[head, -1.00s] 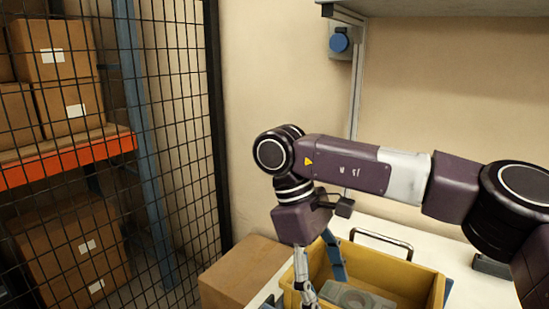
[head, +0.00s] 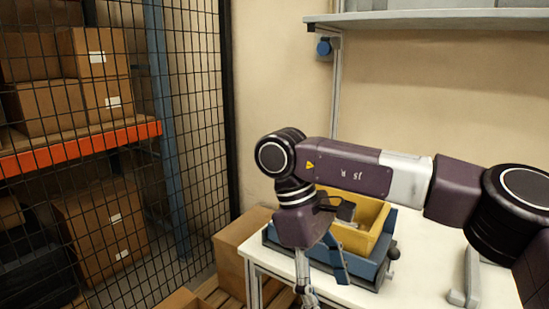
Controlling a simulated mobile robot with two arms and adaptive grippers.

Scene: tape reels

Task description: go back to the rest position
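My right arm comes in from the right and bends down at the wrist. Its gripper (head: 309,292) hangs in front of the white table (head: 425,285), at the lower edge of the head view. The fingertips are cut off or too small to judge, so I cannot tell if it is open or shut. My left gripper is not in view.
A yellow bin (head: 367,214) sits in a blue holder (head: 366,270) on the table, partly behind my wrist. A grey stand (head: 472,283) is at right. A shelf (head: 440,18) hangs above. Mesh fence (head: 190,130) and a cardboard box (head: 238,250) are at left.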

